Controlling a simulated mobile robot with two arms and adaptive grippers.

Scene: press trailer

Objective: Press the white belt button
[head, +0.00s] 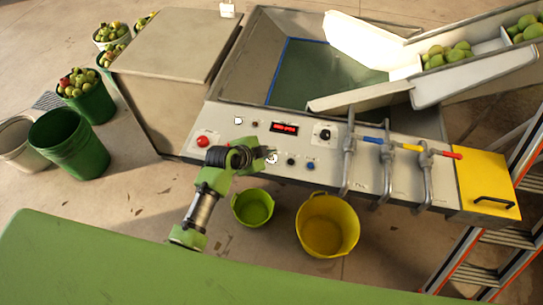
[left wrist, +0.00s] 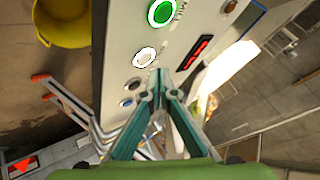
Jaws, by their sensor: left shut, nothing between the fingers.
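The white button (head: 272,158) is on the sloping front panel (head: 232,118), beside a dark button (head: 290,162) and a blue button (head: 310,165). My left gripper (head: 268,156) is shut and empty, its tips at the left edge of the white button. In the left wrist view the white button (left wrist: 145,57) shows just beyond the shut fingertips (left wrist: 157,75). A lit green button (left wrist: 162,12) is next to it; my gripper hides that one in the head view. I cannot tell whether the tips touch the panel. My right gripper is not in view.
A red button (head: 202,141) and a red display (head: 284,128) are on the same panel. Pipe levers (head: 386,165) with coloured handles stand to the right. Green (head: 253,207) and yellow (head: 328,225) buckets are on the floor below. An orange ladder (head: 500,230) is at right.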

